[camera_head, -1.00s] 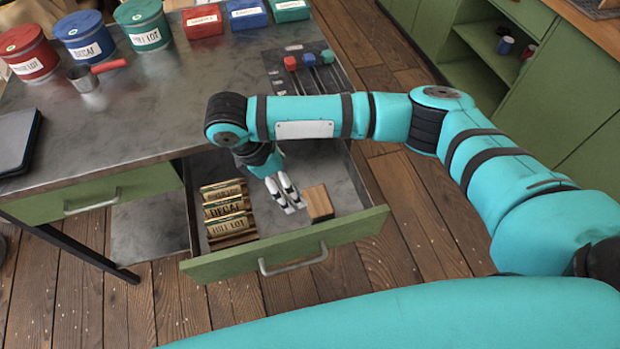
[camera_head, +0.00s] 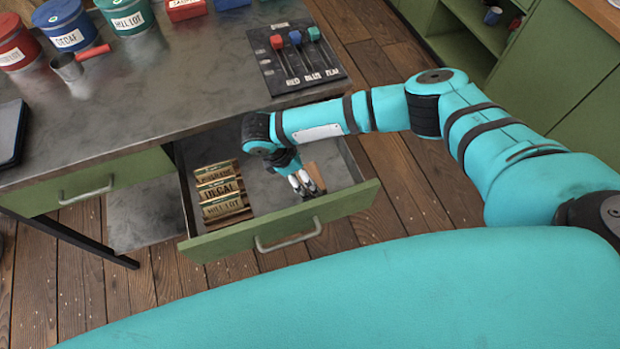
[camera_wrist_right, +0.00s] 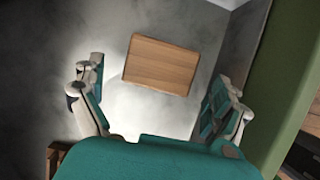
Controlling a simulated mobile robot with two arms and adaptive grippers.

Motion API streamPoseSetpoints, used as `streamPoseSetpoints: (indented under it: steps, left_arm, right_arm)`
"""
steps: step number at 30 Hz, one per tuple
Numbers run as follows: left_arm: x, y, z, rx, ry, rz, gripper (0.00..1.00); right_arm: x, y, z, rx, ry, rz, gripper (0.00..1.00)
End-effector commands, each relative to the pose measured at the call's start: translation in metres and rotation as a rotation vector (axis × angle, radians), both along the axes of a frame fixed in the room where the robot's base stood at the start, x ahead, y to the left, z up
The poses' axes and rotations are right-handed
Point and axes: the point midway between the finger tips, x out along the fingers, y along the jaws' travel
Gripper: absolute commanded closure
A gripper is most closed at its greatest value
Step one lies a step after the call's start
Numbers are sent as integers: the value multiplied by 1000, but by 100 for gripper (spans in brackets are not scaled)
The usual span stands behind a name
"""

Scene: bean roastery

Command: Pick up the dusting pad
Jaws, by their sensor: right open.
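The dusting pad appears as a wood-topped rectangular block (camera_head: 315,174) in the right part of the open drawer (camera_head: 340,203). Its top also shows whole in the right wrist view (camera_wrist_right: 160,65), lying on the grey drawer floor. My right gripper (camera_head: 304,184) reaches down into the drawer over the pad and partly hides it in the head view. In the wrist view its fingers are spread apart, with the pad ahead between them and nothing held. My left gripper is not in view.
Several labelled stencil-like plates (camera_head: 222,190) stand in a wooden rack at the drawer's left. Canisters and a scoop (camera_head: 72,66) are at the table's left. The drawer's front wall is close to the gripper.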

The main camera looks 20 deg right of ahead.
Motion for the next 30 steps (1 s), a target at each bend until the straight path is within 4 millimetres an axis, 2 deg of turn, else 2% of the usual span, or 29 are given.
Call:
streamPoseSetpoints:
  steps: [7, 11, 17, 27, 30]
  left_arm:
    - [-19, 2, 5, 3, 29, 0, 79]
    - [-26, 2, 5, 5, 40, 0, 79]
    - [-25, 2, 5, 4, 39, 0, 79]
    - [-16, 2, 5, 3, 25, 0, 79]
    - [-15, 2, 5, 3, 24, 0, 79]
  right_arm:
    - [-2, -15, -33, -2, 2, -1, 0]
    - [-1, -17, -39, -1, 0, 0, 0]
    - [-1, -17, -39, 0, 0, 0, 1]
    - [-1, -17, -39, -1, 1, 0, 46]
    - [-2, -17, -39, 0, 1, 0, 47]
